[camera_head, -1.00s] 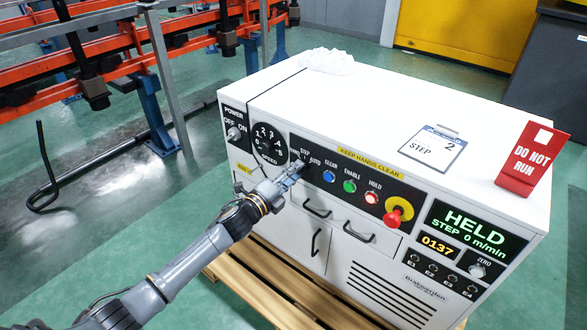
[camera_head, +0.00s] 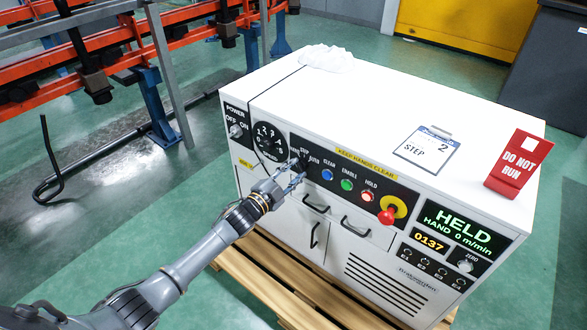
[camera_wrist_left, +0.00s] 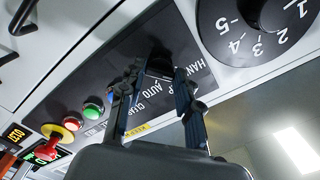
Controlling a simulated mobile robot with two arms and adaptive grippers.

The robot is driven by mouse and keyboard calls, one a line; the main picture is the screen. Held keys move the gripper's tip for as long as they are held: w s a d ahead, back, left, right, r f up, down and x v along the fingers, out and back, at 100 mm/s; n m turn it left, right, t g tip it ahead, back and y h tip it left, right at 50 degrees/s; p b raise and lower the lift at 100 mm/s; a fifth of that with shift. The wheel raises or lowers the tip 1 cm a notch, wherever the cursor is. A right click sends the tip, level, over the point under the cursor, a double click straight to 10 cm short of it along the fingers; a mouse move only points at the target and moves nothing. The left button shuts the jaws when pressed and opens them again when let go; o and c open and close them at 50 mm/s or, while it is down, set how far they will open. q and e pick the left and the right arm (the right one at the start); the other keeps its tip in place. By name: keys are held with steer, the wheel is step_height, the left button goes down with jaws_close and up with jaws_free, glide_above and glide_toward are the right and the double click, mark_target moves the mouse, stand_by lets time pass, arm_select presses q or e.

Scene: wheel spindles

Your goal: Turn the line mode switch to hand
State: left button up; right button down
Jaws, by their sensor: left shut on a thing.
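The line mode switch (camera_head: 297,164) is a dark knob on the black strip of the white cabinet's front, among the labels HAND, STEP and AUTO. My left gripper (camera_head: 292,177) reaches up to it from the lower left. The knob's pointer cannot be seen clearly. The display (camera_head: 463,229) reads HELD, HAND 0 m/min. My right gripper is not in view.
Right of the switch are a blue CLEAR button (camera_head: 327,175), a green ENABLE button (camera_head: 347,184), a red HOLD button (camera_head: 367,196) and a red emergency stop (camera_head: 388,215). The speed dial (camera_head: 269,141) is to its left. A DO NOT RUN sign (camera_head: 519,165) stands on top.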

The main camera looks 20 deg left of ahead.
arm_select(q)
steer(key=shift+n, duration=0.7)
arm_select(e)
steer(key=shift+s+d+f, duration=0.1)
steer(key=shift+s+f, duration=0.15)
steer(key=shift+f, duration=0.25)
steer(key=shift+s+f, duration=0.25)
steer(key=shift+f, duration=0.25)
arm_select(q)
steer(key=o, duration=1.1)
steer(key=shift+o, duration=0.2)
steer(key=v, duration=1.2)
